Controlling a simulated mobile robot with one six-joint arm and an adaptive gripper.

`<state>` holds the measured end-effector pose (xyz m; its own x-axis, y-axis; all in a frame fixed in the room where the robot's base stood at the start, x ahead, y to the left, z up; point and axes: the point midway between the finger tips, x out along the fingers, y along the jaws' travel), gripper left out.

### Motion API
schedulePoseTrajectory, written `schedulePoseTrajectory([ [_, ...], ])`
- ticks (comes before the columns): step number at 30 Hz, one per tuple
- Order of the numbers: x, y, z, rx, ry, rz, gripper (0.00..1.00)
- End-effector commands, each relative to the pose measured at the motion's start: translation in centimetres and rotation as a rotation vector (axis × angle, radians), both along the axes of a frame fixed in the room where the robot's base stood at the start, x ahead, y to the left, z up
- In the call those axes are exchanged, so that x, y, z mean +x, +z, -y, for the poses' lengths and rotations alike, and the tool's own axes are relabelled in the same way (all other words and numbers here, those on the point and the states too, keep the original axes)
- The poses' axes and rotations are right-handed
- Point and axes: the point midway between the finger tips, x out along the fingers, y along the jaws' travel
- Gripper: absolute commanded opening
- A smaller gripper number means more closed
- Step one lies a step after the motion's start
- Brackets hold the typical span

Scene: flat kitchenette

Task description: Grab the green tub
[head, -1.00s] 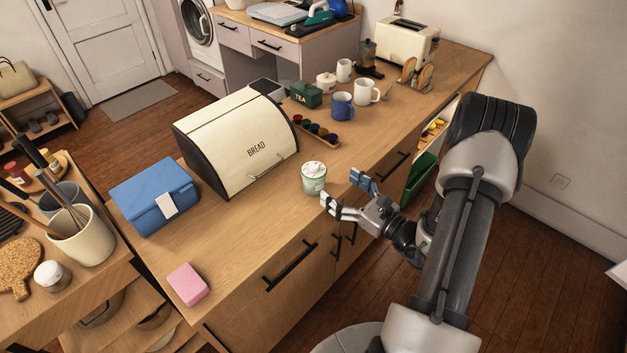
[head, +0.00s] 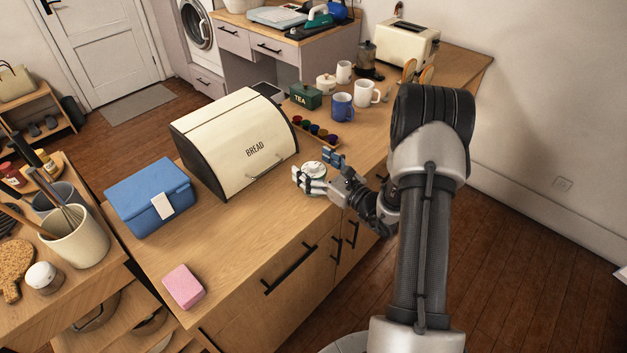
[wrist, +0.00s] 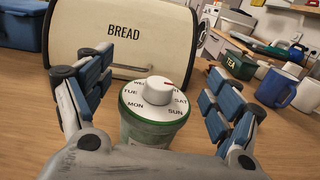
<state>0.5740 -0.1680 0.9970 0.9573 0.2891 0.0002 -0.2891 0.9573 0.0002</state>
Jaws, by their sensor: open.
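The green tub (wrist: 150,130) has a white lid marked with days of the week and a white knob on top. It stands upright on the wooden counter in front of the bread bin. In the wrist view it sits between the two blue-padded fingers of my gripper (wrist: 153,105), with gaps visible on both sides. In the head view my gripper (head: 322,172) is at the tub, and the fingers and hand hide most of it; the lid (head: 314,169) still shows. My gripper is open and not closed on the tub.
The cream bread bin (head: 235,140) stands just behind the tub. A tray of small coloured pots (head: 316,131), a green tea tin (head: 305,95) and a blue mug (head: 342,107) are behind to the right. A blue box (head: 150,197) and pink sponge (head: 183,287) are left.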

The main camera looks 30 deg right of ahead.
Motion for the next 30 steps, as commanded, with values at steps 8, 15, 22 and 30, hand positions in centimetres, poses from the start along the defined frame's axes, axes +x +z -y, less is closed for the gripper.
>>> schedulePoseTrajectory([
  [8, -0.05, 0.01, 0.00, 0.000, 0.001, 0.000, 0.72],
  [15, -0.07, 0.00, -0.01, 0.000, 0.001, 0.000, 0.56],
  [22, -0.07, -0.01, -0.01, 0.000, 0.001, 0.000, 0.41],
  [30, -0.07, -0.02, -0.02, 0.000, 0.001, 0.000, 0.23],
])
